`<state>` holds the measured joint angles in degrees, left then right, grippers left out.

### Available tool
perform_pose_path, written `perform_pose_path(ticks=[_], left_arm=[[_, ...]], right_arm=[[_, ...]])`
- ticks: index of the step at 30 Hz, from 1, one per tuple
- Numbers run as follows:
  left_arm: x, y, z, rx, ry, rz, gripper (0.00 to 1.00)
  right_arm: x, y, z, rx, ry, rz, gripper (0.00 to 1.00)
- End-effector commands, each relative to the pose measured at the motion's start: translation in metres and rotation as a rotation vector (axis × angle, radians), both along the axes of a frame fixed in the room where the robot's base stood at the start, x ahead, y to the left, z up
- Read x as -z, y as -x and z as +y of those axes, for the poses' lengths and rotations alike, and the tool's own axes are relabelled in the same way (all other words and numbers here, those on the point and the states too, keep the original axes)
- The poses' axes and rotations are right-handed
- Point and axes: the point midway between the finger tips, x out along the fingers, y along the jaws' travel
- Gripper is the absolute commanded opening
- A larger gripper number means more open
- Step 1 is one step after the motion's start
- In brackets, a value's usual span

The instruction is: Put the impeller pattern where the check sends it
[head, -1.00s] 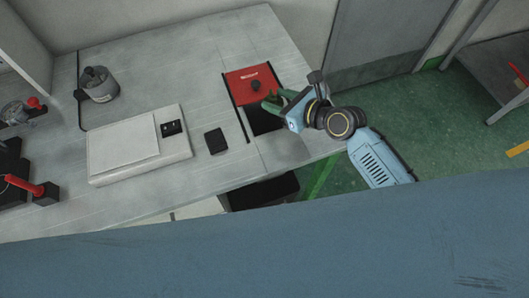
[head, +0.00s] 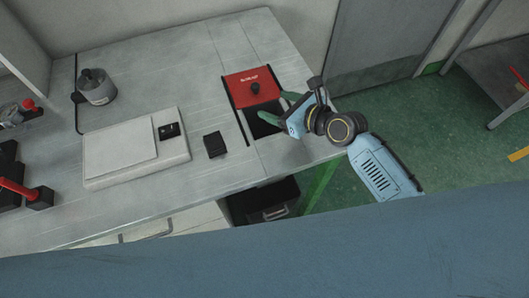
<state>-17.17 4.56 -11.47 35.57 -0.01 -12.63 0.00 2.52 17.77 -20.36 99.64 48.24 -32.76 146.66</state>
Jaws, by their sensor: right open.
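My right gripper (head: 279,107) has green fingers spread apart. A dark opening (head: 262,128) shows in front of the lid, partly hidden by a finger. I cannot make out an impeller pattern; nothing shows between the fingers. My left gripper is not in view.
A pale flat device (head: 120,150) with a small dark panel lies mid-bench, a black block (head: 215,144) right of it. A grey pot (head: 97,88) stands at the back left. Red-handled equipment (head: 38,197) is at the left edge. A black bin (head: 265,208) is under the bench.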

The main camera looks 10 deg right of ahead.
Motion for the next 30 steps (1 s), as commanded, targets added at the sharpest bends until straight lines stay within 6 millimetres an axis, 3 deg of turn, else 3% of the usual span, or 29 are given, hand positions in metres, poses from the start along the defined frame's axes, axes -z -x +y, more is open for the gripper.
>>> perform_pose_path(ticks=[8,21,30], left_arm=[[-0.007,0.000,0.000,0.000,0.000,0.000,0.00],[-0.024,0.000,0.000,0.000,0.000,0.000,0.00],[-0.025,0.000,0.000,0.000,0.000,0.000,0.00]], right_arm=[[-0.009,0.017,-0.013,0.001,-0.001,0.002,0.69],[-0.044,0.082,-0.068,0.000,0.001,0.002,0.69],[-0.051,0.095,-0.079,0.000,0.000,0.000,0.69]])
